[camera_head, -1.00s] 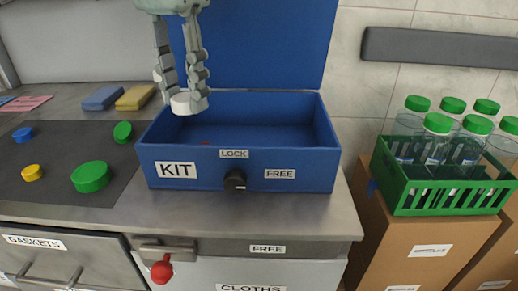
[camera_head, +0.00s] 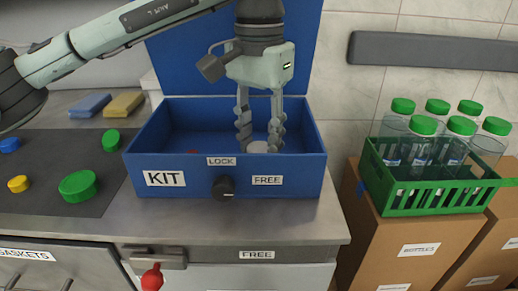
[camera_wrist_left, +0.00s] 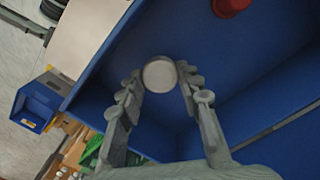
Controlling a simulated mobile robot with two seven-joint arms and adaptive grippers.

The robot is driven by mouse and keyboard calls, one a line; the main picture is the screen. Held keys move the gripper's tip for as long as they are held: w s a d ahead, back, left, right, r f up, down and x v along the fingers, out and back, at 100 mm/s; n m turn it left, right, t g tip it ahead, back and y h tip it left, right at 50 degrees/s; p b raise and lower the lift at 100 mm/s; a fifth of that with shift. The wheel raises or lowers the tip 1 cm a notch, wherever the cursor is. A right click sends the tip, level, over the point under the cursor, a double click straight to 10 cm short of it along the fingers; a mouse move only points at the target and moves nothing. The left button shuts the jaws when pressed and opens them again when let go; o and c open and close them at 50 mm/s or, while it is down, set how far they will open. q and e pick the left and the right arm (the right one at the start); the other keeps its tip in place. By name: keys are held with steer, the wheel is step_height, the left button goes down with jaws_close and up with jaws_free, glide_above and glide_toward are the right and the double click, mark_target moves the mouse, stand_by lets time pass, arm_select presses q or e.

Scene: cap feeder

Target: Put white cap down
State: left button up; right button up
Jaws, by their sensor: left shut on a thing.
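The white cap (camera_head: 258,147) is low inside the open blue KIT box (camera_head: 150,163), in its right half. My left gripper (camera_head: 260,146) reaches down into the box from above and is shut on the cap. In the left wrist view the white cap (camera_wrist_left: 160,75) sits between the two fingertips, over the blue box floor (camera_wrist_left: 175,30). I cannot tell whether the cap touches the floor. The front wall partly hides the cap in the head view. My right gripper is not in view.
A red cap (camera_wrist_left: 230,6) lies in the box, away from the gripper. The raised blue lid (camera_head: 190,60) stands behind. A dark mat (camera_head: 40,180) with green, blue and yellow caps is at left. A green bottle crate (camera_head: 440,200) stands at right.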

mark_target(259, 147)
arm_select(q)
steer(key=shift+f, duration=1.3)
steer(key=shift+f, duration=0.1)
steer(key=o, duration=0.7)
step_height(259, 147, up, 12)
steer(key=shift+r, duration=0.15)
